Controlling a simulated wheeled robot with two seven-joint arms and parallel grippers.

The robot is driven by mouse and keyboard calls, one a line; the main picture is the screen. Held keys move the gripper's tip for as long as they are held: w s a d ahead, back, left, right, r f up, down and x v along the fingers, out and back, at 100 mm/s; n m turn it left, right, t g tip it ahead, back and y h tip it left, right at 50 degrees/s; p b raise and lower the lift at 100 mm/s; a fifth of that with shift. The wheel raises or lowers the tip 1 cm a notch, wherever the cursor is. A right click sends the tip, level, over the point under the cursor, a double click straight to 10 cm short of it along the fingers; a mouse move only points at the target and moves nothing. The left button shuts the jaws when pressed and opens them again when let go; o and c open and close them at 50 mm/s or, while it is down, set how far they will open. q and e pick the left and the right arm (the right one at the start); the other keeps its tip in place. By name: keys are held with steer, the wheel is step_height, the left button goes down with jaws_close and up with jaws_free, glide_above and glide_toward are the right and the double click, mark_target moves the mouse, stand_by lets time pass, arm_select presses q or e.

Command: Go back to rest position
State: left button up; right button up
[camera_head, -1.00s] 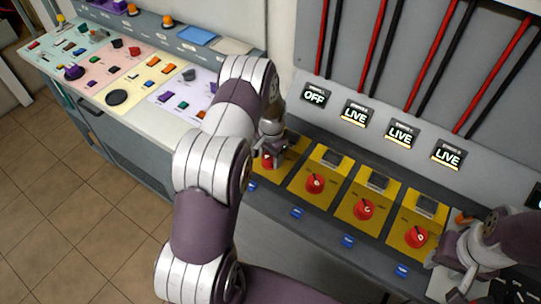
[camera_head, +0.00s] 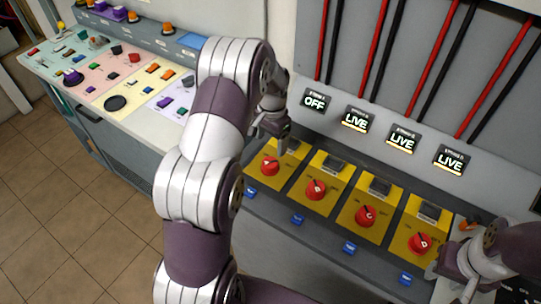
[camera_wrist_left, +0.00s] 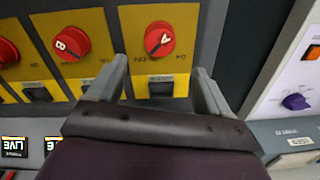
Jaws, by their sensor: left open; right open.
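My left gripper (camera_head: 284,138) is raised just behind and above the leftmost yellow switch panel, whose red knob A (camera_head: 270,165) is in clear view. In the left wrist view its two open fingers (camera_wrist_left: 160,85) have nothing between them; knob A (camera_wrist_left: 160,39) shows beyond the fingertips, apart from them. Knob B (camera_wrist_left: 71,44) shows to its left. My right gripper (camera_head: 462,283) is at the lower right, beside the rightmost switch; its fingers are hard to make out.
Red knobs B (camera_head: 316,190), C (camera_head: 365,216) and D (camera_head: 419,243) sit on yellow panels along the bench. The first display reads OFF (camera_head: 316,101); the other three read LIVE. A control desk (camera_head: 140,120) with coloured panels stands at left. Floor is clear at lower left.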

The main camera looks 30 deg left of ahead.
arm_select(q)
steer(key=shift+r, duration=1.1)
